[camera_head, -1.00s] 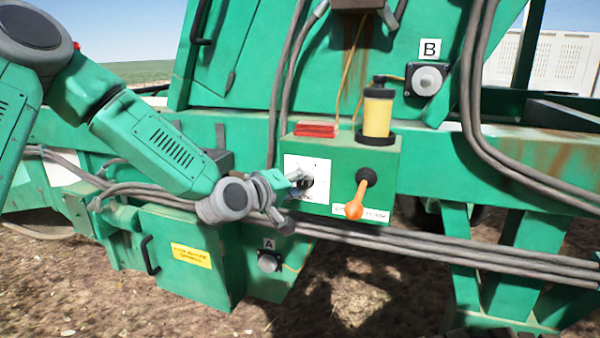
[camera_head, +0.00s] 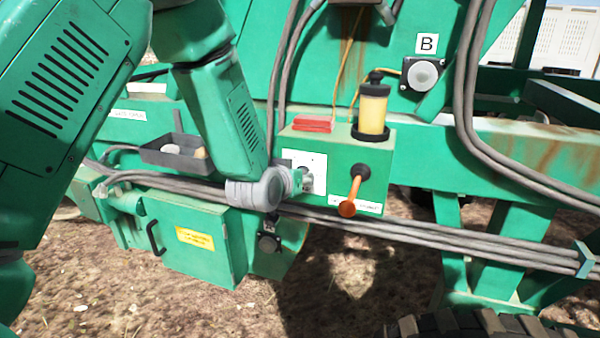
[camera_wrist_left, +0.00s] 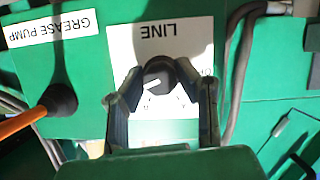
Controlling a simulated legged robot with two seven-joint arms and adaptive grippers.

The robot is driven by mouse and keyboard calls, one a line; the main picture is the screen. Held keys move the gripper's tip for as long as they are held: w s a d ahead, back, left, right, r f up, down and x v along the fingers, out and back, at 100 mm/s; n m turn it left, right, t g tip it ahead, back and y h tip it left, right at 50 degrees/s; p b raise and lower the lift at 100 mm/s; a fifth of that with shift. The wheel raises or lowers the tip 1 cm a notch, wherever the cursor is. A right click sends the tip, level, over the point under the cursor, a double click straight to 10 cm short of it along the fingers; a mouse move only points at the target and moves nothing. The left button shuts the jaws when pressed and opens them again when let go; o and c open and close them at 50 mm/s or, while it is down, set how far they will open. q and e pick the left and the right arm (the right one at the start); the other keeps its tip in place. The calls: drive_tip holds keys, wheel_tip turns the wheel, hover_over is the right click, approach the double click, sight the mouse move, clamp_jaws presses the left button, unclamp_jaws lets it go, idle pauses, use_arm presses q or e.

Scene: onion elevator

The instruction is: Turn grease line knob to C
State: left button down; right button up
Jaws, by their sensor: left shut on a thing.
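The grease line knob (camera_wrist_left: 158,76) is dark and round with a white pointer mark, on a white plate (camera_wrist_left: 150,45) labelled LINE, which appears upside down in the left wrist view. The pointer aims towards the picture's lower left; the letters around the knob are too small or covered to read surely. My left gripper (camera_wrist_left: 160,82) is shut on the knob, one finger on each side. In the head view the left gripper (camera_head: 301,180) is at the plate (camera_head: 317,163) on the green box (camera_head: 340,150), and hides most of the knob. My right gripper is not in view.
The orange grease pump lever (camera_head: 351,196) hangs just right of the knob. A yellow reservoir (camera_head: 373,110) and red block (camera_head: 313,123) sit on the box. Grey hoses (camera_head: 400,229) run below. A dark tray (camera_head: 172,152) and a green cabinet (camera_head: 190,246) lie to the left.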

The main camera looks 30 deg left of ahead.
use_arm(q)
drive_tip(key=shift+s+d+f+m+g+y+p, duration=0.1)
drive_tip(key=shift+f+m+g+y+p, duration=0.15)
drive_tip(key=shift+m+y, duration=0.4)
drive_tip(key=shift+s+d+f+m+g+y+p, duration=0.15)
drive_tip(key=shift+m+y+p, duration=0.15)
drive_tip(key=shift+m, duration=0.55)
drive_tip(key=shift+a, duration=0.1)
drive_tip(key=c, duration=1.2)
unclamp_jaws()
drive_tip(key=shift+w, duration=0.25)
drive_tip(key=shift+r, duration=0.1)
drive_tip(key=shift+r, duration=0.1)
drive_tip(key=v, duration=1.1)
drive_tip(key=shift+s, duration=0.45)
